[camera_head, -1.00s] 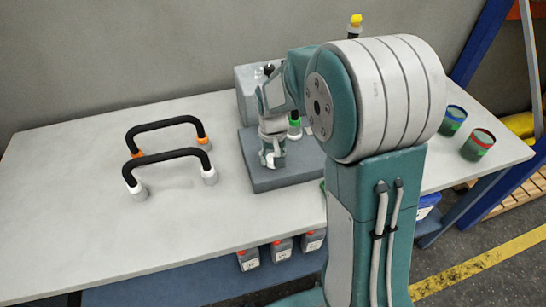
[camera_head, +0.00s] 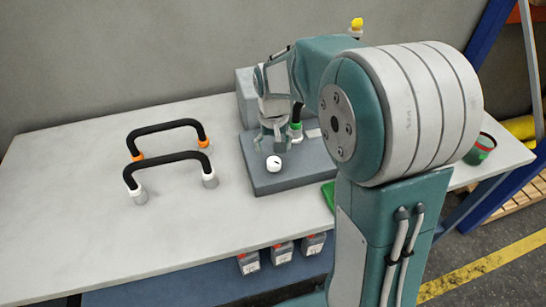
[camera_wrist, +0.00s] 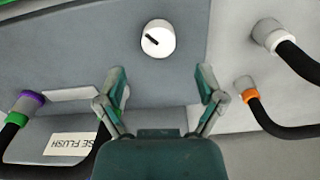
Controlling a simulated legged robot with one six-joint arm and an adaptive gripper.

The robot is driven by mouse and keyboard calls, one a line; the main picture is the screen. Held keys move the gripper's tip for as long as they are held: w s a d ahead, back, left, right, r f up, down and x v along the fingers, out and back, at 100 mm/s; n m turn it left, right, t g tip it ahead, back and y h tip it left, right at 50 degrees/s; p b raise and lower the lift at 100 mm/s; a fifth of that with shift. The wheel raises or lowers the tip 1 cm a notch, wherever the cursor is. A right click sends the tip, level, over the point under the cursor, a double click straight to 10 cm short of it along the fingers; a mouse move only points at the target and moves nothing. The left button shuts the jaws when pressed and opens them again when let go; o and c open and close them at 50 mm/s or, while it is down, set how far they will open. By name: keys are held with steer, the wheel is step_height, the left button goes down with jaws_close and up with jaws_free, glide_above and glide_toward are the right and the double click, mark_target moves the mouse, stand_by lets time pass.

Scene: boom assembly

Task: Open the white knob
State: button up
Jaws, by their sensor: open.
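The white knob (camera_head: 274,163) sits on the front part of the grey panel block (camera_head: 262,181) on the table. In the wrist view the round white knob (camera_wrist: 158,38) has a dark pointer mark that slants toward its upper left. My gripper (camera_head: 273,146) is above and behind the knob in the head view. In the wrist view my gripper (camera_wrist: 162,75) has its two fingers spread apart with nothing between them. The knob lies just beyond the fingertips, roughly centred between them, and looks untouched.
Two black hoses (camera_head: 165,126) (camera_head: 168,156) with orange and white ends arch over the table at left. A label reading "SE FLUSH" (camera_wrist: 72,144) and a purple-and-green hose end (camera_wrist: 27,104) show on the panel. A dark cup (camera_head: 480,149) stands at right.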

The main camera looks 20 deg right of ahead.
mark_target(275, 161)
step_height(275, 161, up, 6)
steer(key=shift+r, duration=0.1)
stand_by(0.4)
step_height(275, 161, down, 12)
steer(key=m, duration=1)
steer(key=shift+d+m, duration=0.1)
steer(key=shift+m, duration=0.3)
steer(key=c, duration=1.2)
